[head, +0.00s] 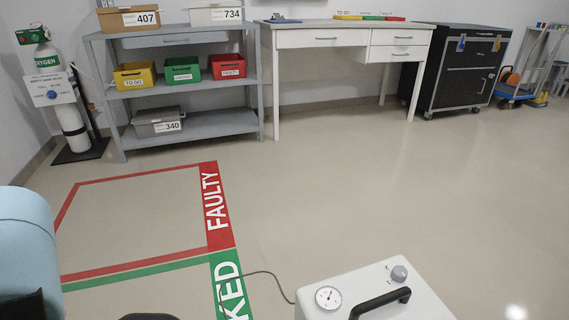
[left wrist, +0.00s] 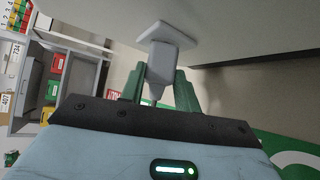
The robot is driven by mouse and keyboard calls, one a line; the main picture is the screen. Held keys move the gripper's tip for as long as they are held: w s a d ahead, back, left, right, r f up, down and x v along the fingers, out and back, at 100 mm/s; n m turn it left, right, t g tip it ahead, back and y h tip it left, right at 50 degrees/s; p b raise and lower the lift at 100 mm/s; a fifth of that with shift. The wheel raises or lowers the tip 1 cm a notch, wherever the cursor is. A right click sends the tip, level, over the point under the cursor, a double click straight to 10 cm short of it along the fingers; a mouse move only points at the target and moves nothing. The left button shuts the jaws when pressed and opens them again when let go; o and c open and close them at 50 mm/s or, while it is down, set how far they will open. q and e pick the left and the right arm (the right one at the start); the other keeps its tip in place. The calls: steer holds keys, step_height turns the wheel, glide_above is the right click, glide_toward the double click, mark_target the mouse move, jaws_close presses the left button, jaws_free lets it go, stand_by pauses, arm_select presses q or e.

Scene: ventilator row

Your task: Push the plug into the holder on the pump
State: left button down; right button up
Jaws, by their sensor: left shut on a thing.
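The pump (head: 375,293) is a white box at the bottom of the head view, with a gauge, a knob and a black handle on top. A thin grey cable runs from its left side. In the left wrist view my left gripper (left wrist: 160,75) has its green fingers shut on the light grey plug (left wrist: 161,68). The plug's far end meets a square grey plate (left wrist: 166,34) beside a large pale surface. I cannot tell whether this plate is the holder or part of the plug, nor how deep the plug sits. My right gripper is in neither view.
Red and green floor markings (head: 150,272) lie left of the pump. A grey shelf (head: 205,122) with bins, a white desk (head: 300,40) and a black cabinet (head: 455,75) stand along the back wall. An oxygen cylinder stands far left. The middle floor is clear.

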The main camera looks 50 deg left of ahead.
arm_select(q)
steer(key=shift+a, duration=0.1)
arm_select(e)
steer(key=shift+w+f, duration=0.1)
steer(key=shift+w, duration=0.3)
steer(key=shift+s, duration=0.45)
arm_select(q)
steer(key=shift+w+d, duration=0.25)
steer(key=shift+w, duration=0.15)
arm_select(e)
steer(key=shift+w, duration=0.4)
arm_select(q)
steer(key=shift+w+d+r, duration=0.1)
steer(key=shift+w+r, duration=0.05)
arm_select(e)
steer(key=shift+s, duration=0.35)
arm_select(q)
steer(key=c, duration=1.3)
jaws_free()
steer(key=shift+w+d, duration=0.1)
steer(key=o, duration=0.4)
steer(key=shift+c, duration=0.2)
steer(key=shift+s, duration=0.2)
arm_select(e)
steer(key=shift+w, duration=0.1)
